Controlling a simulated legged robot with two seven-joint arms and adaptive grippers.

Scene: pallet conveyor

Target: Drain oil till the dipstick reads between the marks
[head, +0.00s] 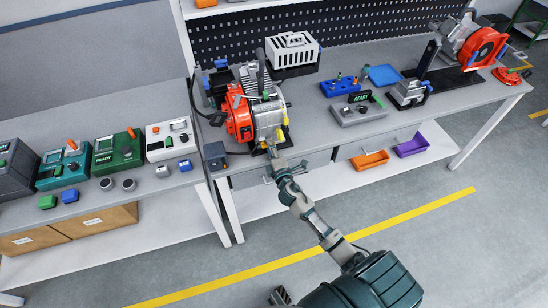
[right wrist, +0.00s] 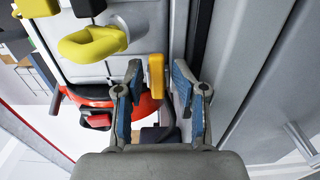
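The engine (head: 262,115), with a red housing and a grey block, stands on the bench left of centre in the head view. My right gripper (head: 276,160) is at its lower front. In the right wrist view my right gripper (right wrist: 158,98) is open, with blue-padded fingers apart. A yellow loop handle (right wrist: 92,43) is up and to the left on the engine. No dipstick marks or oil can be made out. A small part at the bottom edge may be my left gripper (head: 280,296).
A grey box (head: 214,156) stands left of my right gripper. A console reading READY (head: 358,109) and a blue block (head: 340,86) stand to the right. Orange (head: 370,160) and purple (head: 411,146) bins sit on the lower shelf. Several testers, including a green one (head: 117,152), line the left bench.

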